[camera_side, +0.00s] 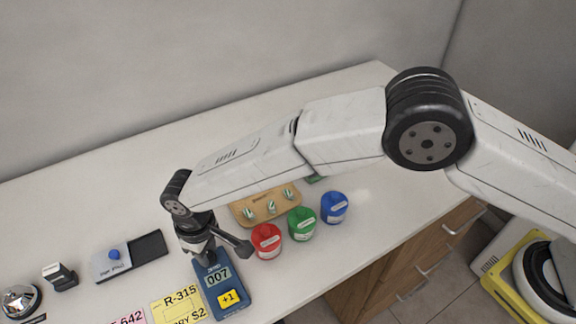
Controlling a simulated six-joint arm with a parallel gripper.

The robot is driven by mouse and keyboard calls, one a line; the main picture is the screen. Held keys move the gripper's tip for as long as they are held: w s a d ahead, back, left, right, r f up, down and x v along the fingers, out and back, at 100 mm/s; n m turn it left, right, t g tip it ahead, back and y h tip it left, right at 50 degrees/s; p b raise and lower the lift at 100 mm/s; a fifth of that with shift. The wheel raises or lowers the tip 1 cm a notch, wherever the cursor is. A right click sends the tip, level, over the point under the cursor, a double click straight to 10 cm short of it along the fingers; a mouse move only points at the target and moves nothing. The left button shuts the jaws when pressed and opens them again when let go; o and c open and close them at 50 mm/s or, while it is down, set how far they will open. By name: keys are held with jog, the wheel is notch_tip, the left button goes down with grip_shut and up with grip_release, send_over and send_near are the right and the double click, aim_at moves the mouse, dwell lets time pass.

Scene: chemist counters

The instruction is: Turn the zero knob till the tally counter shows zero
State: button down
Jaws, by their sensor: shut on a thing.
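The tally counter (226,297) is a blue box lying on the white counter at the lower middle of the side view. Its display (217,276) reads 007, and a yellow +1 button (229,297) sits below it. The word ZERO shows faintly above the display. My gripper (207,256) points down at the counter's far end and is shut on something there. The zero knob is hidden behind my gripper, so I cannot see its shape or angle.
Red (267,241), green (301,224) and blue (334,208) pots stand right of the counter, before a wooden board (262,209) with small green-tipped items. A stamp pad (148,248), a bell (20,301) and labels (178,304) lie left. The back stretch is clear.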

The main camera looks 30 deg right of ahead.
jog(key=m, duration=1.2)
jog(key=shift+m, duration=2.1)
jog(key=shift+c, duration=2.1)
grip_release()
